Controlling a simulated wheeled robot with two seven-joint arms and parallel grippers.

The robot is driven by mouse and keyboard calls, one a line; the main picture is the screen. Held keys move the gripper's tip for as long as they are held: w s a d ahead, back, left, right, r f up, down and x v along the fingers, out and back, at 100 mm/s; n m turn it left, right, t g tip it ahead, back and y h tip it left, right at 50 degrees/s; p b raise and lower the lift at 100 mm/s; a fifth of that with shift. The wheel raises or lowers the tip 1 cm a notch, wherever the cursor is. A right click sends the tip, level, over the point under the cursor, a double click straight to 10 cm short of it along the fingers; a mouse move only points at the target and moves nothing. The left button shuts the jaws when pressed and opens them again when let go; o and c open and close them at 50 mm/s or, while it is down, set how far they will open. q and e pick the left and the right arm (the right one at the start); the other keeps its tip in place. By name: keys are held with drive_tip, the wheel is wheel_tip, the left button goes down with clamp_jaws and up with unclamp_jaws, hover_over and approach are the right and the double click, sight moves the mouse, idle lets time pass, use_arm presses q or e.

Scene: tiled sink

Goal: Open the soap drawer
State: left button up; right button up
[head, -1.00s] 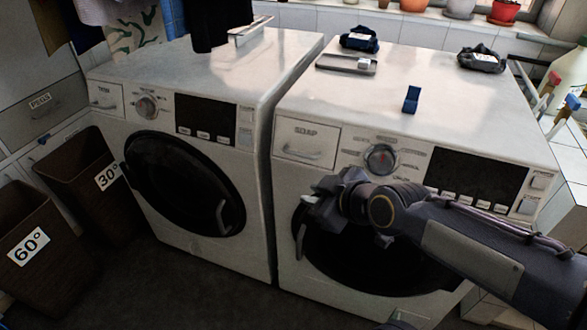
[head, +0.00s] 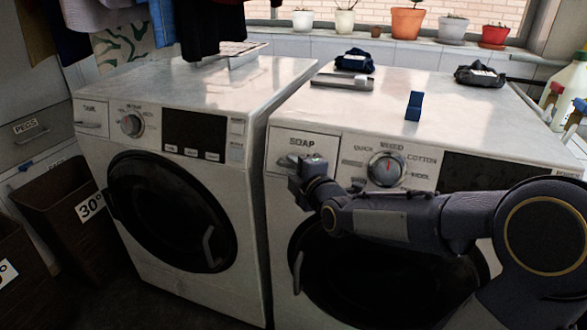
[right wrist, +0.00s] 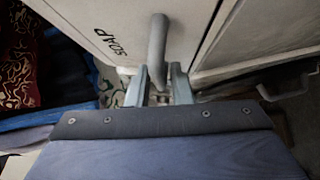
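The soap drawer (head: 283,155) is the white panel marked SOAP at the upper left of the right-hand machine's front, and its face looks flush with the machine. My right gripper (head: 305,176) is at the drawer front, covering much of the handle in the head view. In the right wrist view, the grey bar handle (right wrist: 157,45) runs down towards the gap between my right fingers (right wrist: 160,82). The fingers are apart, one to each side of the handle's lower end, with space showing between them. Whether either touches it, I cannot tell. My left gripper is not in view.
The red-lit dial (head: 387,170) is right of the drawer, above my forearm. The round black door (head: 400,280) is below. A second washing machine (head: 185,120) stands close on the left. A blue clip-like object (head: 413,106) and a metal tray (head: 343,81) are on top.

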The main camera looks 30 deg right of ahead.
drive_tip(key=shift+w, duration=0.3)
clamp_jaws()
drive_tip(key=shift+s+f, duration=0.1)
